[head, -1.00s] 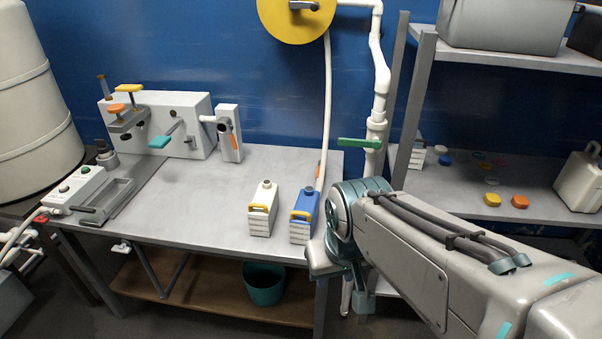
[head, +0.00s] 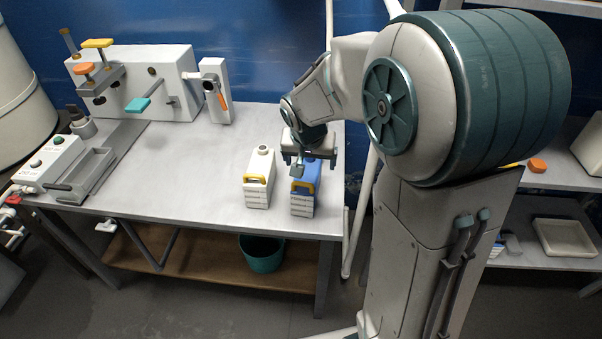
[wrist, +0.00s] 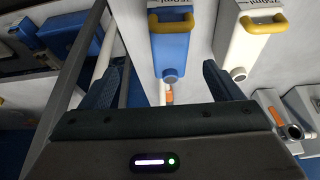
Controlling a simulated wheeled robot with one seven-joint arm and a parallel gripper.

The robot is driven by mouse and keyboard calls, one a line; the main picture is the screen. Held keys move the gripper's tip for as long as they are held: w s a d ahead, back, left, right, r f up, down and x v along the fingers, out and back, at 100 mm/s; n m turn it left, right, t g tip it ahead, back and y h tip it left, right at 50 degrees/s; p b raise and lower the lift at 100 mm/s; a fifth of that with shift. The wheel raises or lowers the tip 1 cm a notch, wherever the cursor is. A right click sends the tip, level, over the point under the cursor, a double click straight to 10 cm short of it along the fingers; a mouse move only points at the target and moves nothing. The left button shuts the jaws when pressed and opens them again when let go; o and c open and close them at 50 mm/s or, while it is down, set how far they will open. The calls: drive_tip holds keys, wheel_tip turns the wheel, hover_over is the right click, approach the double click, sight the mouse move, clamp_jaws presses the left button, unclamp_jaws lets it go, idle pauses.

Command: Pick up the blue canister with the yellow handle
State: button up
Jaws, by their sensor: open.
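The blue canister with the yellow handle (head: 304,196) stands upright near the front right of the grey workbench (head: 215,180). My gripper (head: 299,167) is over its top in the head view and partly hides it. In the wrist view the blue canister (wrist: 170,45) lies ahead, roughly between my two fingers (wrist: 168,82), with its yellow handle toward the top of the picture. My gripper is open and nothing is held. Whether a finger touches the canister cannot be told.
A white canister with a yellow handle (head: 259,178) stands close on the left; it also shows in the wrist view (wrist: 240,50). A grey machine with levers (head: 135,82) is at the back left. A teal bucket (head: 262,254) sits below. The bench middle is clear.

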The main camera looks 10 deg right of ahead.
drive_tip(key=shift+w+a+f, duration=0.15)
drive_tip(key=shift+w+f, duration=0.3)
drive_tip(key=shift+w, duration=0.15)
drive_tip(key=shift+w+a+f, duration=0.15)
drive_tip(key=shift+w+f, duration=0.3)
drive_tip(key=shift+w, duration=0.1)
drive_tip(key=shift+w+f, duration=0.2)
drive_tip(key=shift+f, duration=0.1)
drive_tip(key=x, duration=1.3)
drive_tip(key=shift+w+f, duration=0.1)
drive_tip(key=shift+w, duration=0.05)
drive_tip(key=shift+c, duration=0.3)
drive_tip(key=c, duration=1.1)
